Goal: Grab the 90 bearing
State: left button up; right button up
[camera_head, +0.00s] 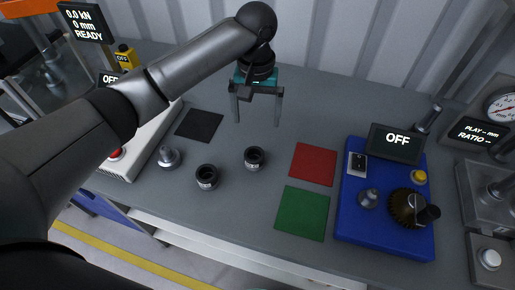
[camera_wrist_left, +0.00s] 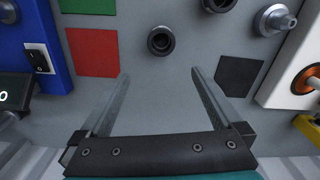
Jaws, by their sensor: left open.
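Two dark, ring-shaped bearings with pale markings stand on the grey bench in the head view. One bearing (camera_head: 254,158) is near the middle, and the other bearing (camera_head: 207,177) is nearer the front left. The markings are too small to read, so I cannot tell which is the 90. My left gripper (camera_head: 257,123) is open and empty, pointing down behind the middle bearing. In the left wrist view the middle bearing (camera_wrist_left: 161,41) lies ahead of the open fingertips (camera_wrist_left: 160,74), centred between them and apart. The other bearing (camera_wrist_left: 218,4) is cut by the top edge.
A red square (camera_head: 314,164) and a green square (camera_head: 302,212) lie right of the bearings, beside a blue unit (camera_head: 350,225) with an OFF display. A black square (camera_head: 199,125) and a metal knobbed part (camera_head: 169,157) are on the left. The bench around the bearings is clear.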

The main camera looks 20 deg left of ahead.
pick_arm(q)
notch_tip(320, 180, down, 4)
jog(key=b, duration=0.1)
send_over(254, 155)
jog(key=f, duration=0.4)
jog(key=shift+s+d+f, duration=0.15)
jog(key=shift+s+d, duration=0.2)
jog(key=shift+d, duration=0.05)
jog(key=shift+s+f, duration=0.1)
jog(key=shift+f, duration=0.35)
jog(key=f, duration=0.2)
jog(key=s+f+b, duration=0.1)
jog(key=f, duration=0.1)
jog(key=shift+a+f, duration=0.1)
jog(key=shift+f, duration=0.4)
pick_arm(e)
jog(key=shift+s+f, duration=0.85)
jog(key=shift+f, duration=0.2)
pick_arm(q)
jog(key=shift+w+r, duration=0.1)
grip_shut()
pick_arm(e)
jog(key=shift+s, duration=0.1)
